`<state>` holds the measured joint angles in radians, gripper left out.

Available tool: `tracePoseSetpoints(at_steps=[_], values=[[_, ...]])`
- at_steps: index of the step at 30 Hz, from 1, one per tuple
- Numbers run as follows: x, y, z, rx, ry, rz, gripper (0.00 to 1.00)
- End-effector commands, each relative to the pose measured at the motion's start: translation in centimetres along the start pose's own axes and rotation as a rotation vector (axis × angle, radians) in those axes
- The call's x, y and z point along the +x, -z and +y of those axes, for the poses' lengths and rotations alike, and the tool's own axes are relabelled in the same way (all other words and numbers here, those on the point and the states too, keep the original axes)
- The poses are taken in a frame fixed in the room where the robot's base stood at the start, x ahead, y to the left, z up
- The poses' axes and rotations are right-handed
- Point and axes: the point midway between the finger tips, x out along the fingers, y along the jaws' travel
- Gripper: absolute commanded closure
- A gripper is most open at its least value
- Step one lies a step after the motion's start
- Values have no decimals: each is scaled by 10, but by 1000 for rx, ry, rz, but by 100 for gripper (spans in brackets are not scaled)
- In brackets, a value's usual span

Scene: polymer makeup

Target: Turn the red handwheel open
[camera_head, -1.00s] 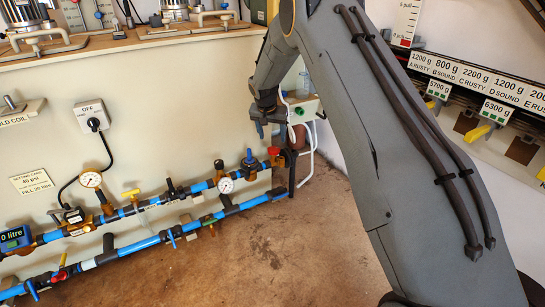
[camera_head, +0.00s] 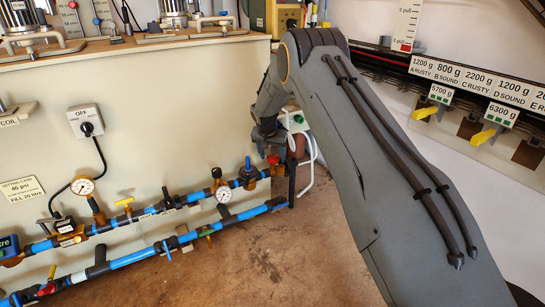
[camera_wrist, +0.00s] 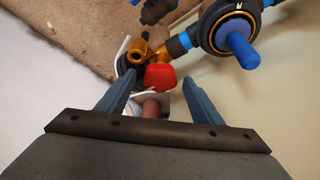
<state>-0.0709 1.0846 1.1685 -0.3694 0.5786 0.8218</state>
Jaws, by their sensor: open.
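The red handwheel (camera_wrist: 160,77) sits on a brass fitting (camera_wrist: 138,52) at the pipe's end. In the wrist view it shows between my two blue-grey fingers. My gripper (camera_wrist: 156,81) is open, one finger on each side of the wheel. I cannot tell whether either finger touches it. In the head view, my gripper (camera_head: 262,141) hangs just above and left of the red handwheel (camera_head: 273,159), which is small and partly hidden there.
A blue-handled valve (camera_head: 248,172) stands close left of the red wheel, and its blue handle (camera_wrist: 238,45) shows in the wrist view. A pressure gauge (camera_head: 223,194) is further left on the blue pipes. A white hose (camera_head: 312,165) hangs to the right.

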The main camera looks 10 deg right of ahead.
Motion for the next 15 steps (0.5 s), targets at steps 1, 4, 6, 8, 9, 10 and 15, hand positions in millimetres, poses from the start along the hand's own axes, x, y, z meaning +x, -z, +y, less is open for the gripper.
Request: tracePoseSetpoints(at_steps=[1, 4, 6, 8, 9, 10, 15], values=[[0, 0, 0, 0, 0, 0, 40], [0, 0, 0, 0, 0, 0, 48], [0, 0, 0, 0, 0, 0, 60], [0, 0, 0, 0, 0, 0, 70], [0, 0, 0, 0, 0, 0, 77], [0, 0, 0, 0, 0, 0, 81], [0, 0, 0, -7, 3, -1, 81]])
